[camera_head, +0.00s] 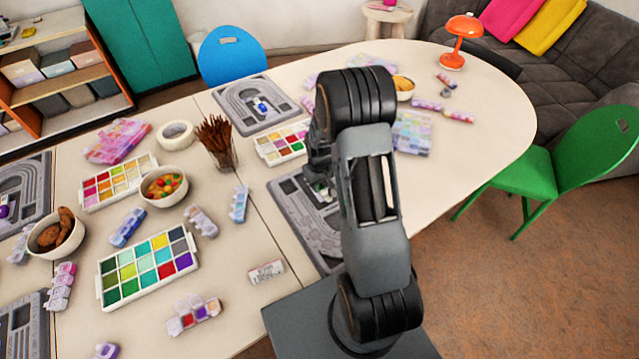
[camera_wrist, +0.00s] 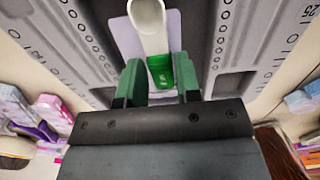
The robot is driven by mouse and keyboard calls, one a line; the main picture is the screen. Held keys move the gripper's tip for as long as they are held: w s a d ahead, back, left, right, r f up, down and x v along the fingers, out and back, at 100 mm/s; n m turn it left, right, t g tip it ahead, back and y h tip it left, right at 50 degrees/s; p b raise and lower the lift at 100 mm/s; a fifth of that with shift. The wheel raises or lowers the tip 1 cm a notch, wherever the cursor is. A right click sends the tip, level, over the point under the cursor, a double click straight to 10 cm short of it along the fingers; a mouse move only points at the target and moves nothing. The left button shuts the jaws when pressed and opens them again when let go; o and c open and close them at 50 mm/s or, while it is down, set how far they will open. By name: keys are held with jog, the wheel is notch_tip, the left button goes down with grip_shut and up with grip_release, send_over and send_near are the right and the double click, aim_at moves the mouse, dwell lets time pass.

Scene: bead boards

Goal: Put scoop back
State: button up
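A scoop with a white upper part and a green lower part (camera_wrist: 159,70) shows in the wrist view, over a lilac patch on a grey bead board (camera_wrist: 232,45). My gripper (camera_wrist: 161,82) has two green fingers, one on each side of the scoop's green part, with no clear gap seen between them and it. It looks shut on the scoop. Whether the scoop touches the board is hard to tell. In the head view the grey board (camera_head: 318,237) lies partly behind my arm, which hides most of the gripper and the scoop.
Another grey board with a blue scoop (camera_head: 262,106) lies farther back. Bead trays (camera_head: 147,268), a bowl of beads (camera_head: 164,187), a cup of brown sticks (camera_head: 222,150) and small bead boxes crowd the left. The table's right end (camera_head: 480,130) is mostly clear.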

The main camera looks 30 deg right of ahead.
jog(key=shift+o, duration=1.4)
jog(key=shift+r, duration=0.1)
jog(key=shift+r+p, duration=0.35)
notch_tip(320, 180, up, 11)
jog(key=s+a+r+t, duration=0.1)
jog(key=s+a+r, duration=0.4)
jog(key=s, duration=0.3)
jog(key=s+a+r+m+t, duration=0.1)
jog(key=s+a+r+t, duration=0.1)
jog(key=s+a+r, duration=0.3)
jog(key=s+r, duration=0.2)
jog(key=s, duration=0.1)
jog(key=shift+r+t+b, duration=0.2)
jog(key=shift+t+b, duration=0.1)
jog(key=shift+s, duration=0.1)
